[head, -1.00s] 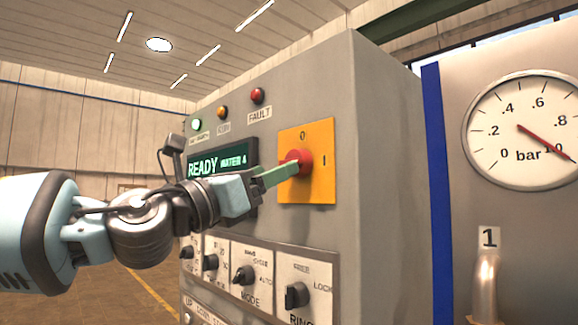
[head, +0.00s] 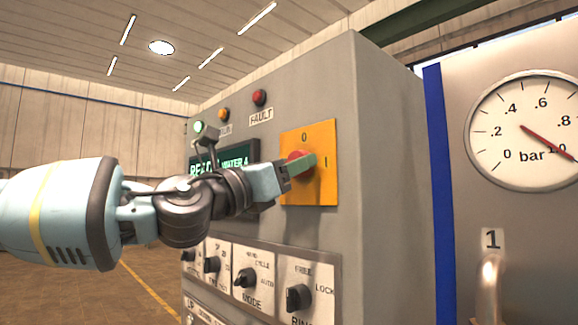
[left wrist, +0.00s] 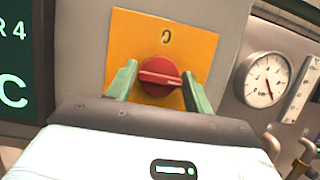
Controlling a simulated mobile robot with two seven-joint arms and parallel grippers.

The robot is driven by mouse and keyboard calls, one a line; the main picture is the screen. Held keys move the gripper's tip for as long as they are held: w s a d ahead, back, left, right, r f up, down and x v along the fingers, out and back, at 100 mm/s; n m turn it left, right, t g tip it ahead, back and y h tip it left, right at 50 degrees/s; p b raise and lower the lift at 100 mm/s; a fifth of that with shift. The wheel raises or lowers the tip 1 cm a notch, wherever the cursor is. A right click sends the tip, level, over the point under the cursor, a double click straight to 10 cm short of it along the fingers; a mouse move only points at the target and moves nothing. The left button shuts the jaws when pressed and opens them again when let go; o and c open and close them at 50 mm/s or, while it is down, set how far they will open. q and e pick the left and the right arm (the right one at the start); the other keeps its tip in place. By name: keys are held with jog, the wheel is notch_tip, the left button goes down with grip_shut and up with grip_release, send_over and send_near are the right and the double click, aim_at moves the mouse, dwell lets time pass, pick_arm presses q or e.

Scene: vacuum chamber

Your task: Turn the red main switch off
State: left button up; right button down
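The red main switch (head: 294,156) is a round knob on a yellow plate (head: 320,185) marked 0 at top and I at right. In the left wrist view the red knob (left wrist: 158,72) has its grip bar lying about level, crosswise to the 0 above. My left gripper (head: 303,166) is in front of the plate and partly hides the knob in the head view. In the left wrist view its green fingers (left wrist: 160,76) are open, one on each side of the knob, with gaps visible. My right gripper is not in view.
The grey cabinet also carries a lit green display (head: 235,160), a red fault lamp (head: 259,97) and a row of black selector knobs (head: 298,298) below. A pressure gauge (head: 525,130) and a pipe (head: 490,285) are at right, beyond a blue strip (head: 437,190).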

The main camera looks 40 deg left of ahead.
pick_arm(q)
jog(key=c, duration=0.6)
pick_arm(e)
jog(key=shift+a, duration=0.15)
pick_arm(q)
jog(key=shift+n+y, duration=0.4)
jog(key=shift+n, duration=0.2)
jog(key=n+g+y, duration=0.1)
jog(key=n+y, duration=0.1)
jog(key=n, duration=0.5)
jog(key=n+g+y+p, duration=0.1)
jog(key=n+g+y, duration=0.1)
jog(key=n, duration=0.5)
jog(key=n+g+y+p, duration=0.1)
jog(key=n+g+y, duration=0.1)
jog(key=n, duration=0.5)
jog(key=shift+d+r+y, duration=0.2)
jog(key=shift+y, duration=0.2)
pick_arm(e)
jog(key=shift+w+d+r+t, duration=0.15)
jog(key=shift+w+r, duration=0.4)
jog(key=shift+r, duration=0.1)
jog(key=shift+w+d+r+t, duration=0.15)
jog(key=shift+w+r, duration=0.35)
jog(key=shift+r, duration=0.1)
pick_arm(q)
jog(key=shift+n, duration=0.3)
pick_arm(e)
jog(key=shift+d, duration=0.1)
